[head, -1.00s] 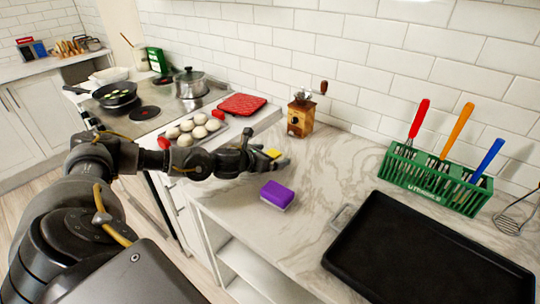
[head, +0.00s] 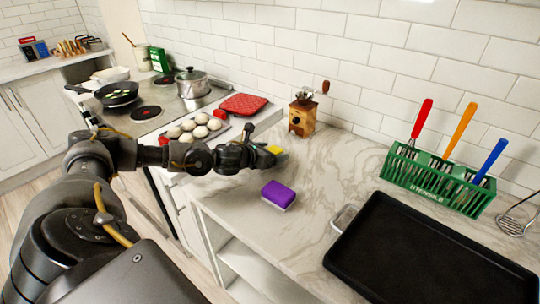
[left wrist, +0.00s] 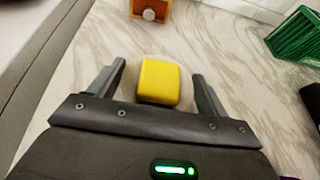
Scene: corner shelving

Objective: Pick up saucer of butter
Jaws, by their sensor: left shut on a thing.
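The yellow block of butter (head: 275,150) is at my left gripper (head: 281,155), over the marble counter just left of the wooden grinder. In the left wrist view the butter (left wrist: 158,82) sits between the two dark fingers of my left gripper (left wrist: 159,70). The fingers stand apart on either side of it, with a gap to the butter itself. My right gripper is not in view.
A purple sponge (head: 278,194) lies on the counter in front of the gripper. A wooden grinder (head: 302,118) stands behind, near the wall. A black tray (head: 430,255) and a green utensil rack (head: 437,182) are at right. A tray of pale round items (head: 196,127) is at left.

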